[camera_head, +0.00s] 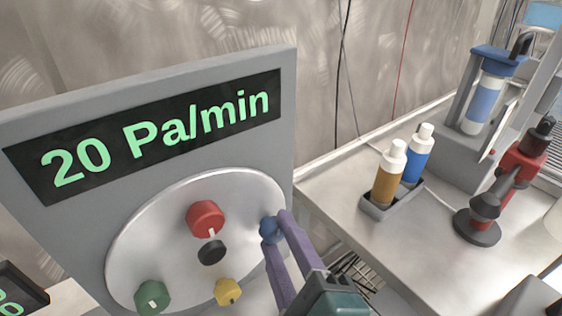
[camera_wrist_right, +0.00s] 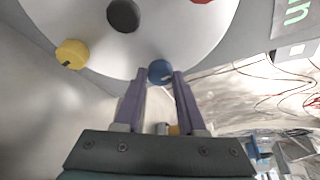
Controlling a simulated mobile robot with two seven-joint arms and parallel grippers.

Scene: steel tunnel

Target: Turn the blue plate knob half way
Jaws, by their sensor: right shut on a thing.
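The blue knob (camera_head: 269,229) is at the right edge of the round silver plate (camera_head: 150,235) on the grey panel. My right gripper (camera_head: 274,226) has its purple fingers closed around the blue knob, which partly hides it. In the right wrist view, the blue knob (camera_wrist_right: 161,71) sits between the fingertips of my right gripper (camera_wrist_right: 160,76). The display (camera_head: 150,137) above the plate reads "20 Pa/min". My left gripper is not in view.
The plate also bears a red knob (camera_head: 205,218), a black knob (camera_head: 211,251), a yellow knob (camera_head: 227,291) and a green knob (camera_head: 152,297). On the bench to the right stand two bottles in a tray (camera_head: 391,205) and a red-and-black device (camera_head: 500,190).

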